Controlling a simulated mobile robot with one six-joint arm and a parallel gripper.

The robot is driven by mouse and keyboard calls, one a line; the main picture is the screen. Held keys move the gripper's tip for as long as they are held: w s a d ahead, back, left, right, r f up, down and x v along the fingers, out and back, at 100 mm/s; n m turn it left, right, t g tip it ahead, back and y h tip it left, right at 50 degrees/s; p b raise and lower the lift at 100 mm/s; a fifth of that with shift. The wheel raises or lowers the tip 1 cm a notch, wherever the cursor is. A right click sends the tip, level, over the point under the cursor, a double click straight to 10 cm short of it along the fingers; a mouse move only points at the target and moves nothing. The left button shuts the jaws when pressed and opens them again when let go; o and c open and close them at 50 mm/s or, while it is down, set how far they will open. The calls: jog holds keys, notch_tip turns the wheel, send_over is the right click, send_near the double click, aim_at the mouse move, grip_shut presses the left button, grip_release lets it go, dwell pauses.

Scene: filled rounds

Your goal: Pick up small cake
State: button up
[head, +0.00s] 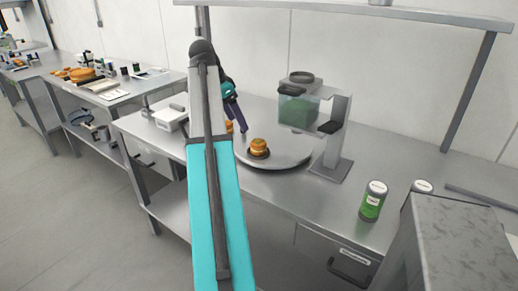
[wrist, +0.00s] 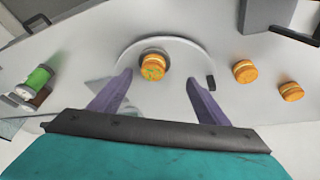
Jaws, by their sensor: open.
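In the wrist view, a small round orange-brown cake (wrist: 154,68) with green specks on top sits on a dark round base, ahead of my gripper and between the lines of its fingers. My gripper (wrist: 159,76) is open, with its two purple fingers apart and nothing between them. Two more small cakes (wrist: 245,71) (wrist: 291,92) lie to the right. In the head view, one small cake (head: 259,145) stands on a round grey plate (head: 285,160). Another cake (head: 229,127) is partly hidden by my arm. My gripper (head: 238,116) is low, close to the plate's left side.
A dispenser (head: 298,110) with green contents stands behind the plate. A green can (head: 373,200) is at the right, near a grey box (head: 465,240). A shelf (head: 360,14) runs above the counter. A white device (head: 171,117) is at the left. The counter's front is mostly clear.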

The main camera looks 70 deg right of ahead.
jog(key=shift+s+d+r, duration=0.2)
jog(key=shift+s+r, duration=0.3)
jog(key=shift+s, duration=0.15)
jog(key=shift+s+d+r, duration=0.2)
jog(key=shift+s+r, duration=0.3)
jog(key=shift+s, duration=0.1)
jog(key=shift+f, duration=0.1)
send_over(257, 142)
jog(key=w+a, duration=0.2)
jog(key=shift+s+d+f+p, duration=0.15)
jog(key=shift+f+p, duration=0.1)
jog(key=shift+f, duration=1.75)
jog(key=shift+s+d+f+p, duration=0.1)
jog(key=shift+f+p, duration=0.1)
jog(key=shift+f, duration=1.75)
jog(key=shift+s+f, duration=0.1)
jog(key=shift+p+x, duration=0.55)
jog(key=shift+x, duration=1.9)
